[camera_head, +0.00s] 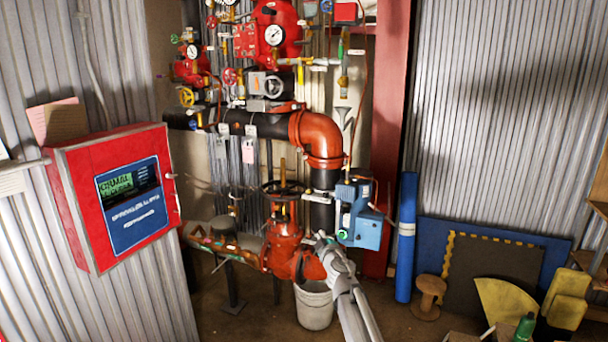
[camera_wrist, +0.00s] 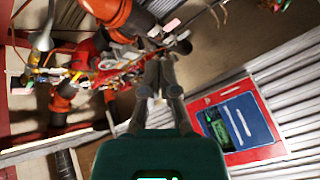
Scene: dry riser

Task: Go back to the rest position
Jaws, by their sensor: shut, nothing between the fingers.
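My gripper (camera_head: 322,240) is in front of the pipework in the head view, close to the red valve body (camera_head: 284,248) and the blue box (camera_head: 360,218). In the head view I cannot tell whether it touches either of them. In the wrist view my gripper (camera_wrist: 158,88) points up the picture with its fingers together and nothing held between them. The red pipes and fittings lie beyond it there, and the red control panel (camera_wrist: 238,122) is to its right.
The red alarm panel (camera_head: 118,195) is on the corrugated wall at left. A white bucket (camera_head: 314,306) stands on the floor below the valve. A blue roll (camera_head: 406,238), a wooden spool (camera_head: 428,296) and yellow blocks (camera_head: 567,300) are at right.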

